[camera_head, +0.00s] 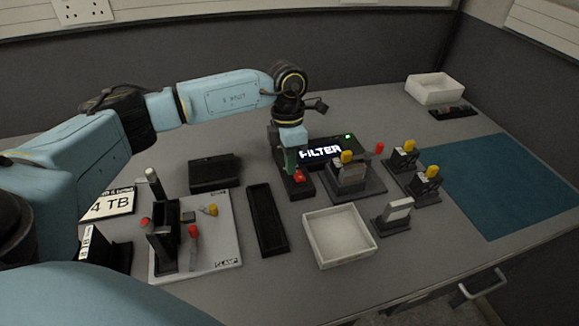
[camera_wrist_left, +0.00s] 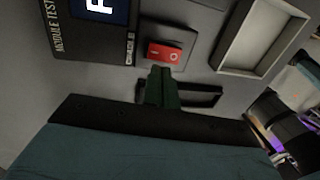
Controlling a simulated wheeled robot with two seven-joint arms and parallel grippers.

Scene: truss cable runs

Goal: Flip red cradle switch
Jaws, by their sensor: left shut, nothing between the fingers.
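My right gripper is not in view.
A white open tray (camera_head: 340,262) stands in front, and a long black tray (camera_head: 267,218) lies to the left. Module holders with yellow knobs (camera_head: 347,157) stand right of the switch. A pale board (camera_head: 222,235) carries a clamp fixture. A blue mat (camera_head: 500,185) lies clear at right.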

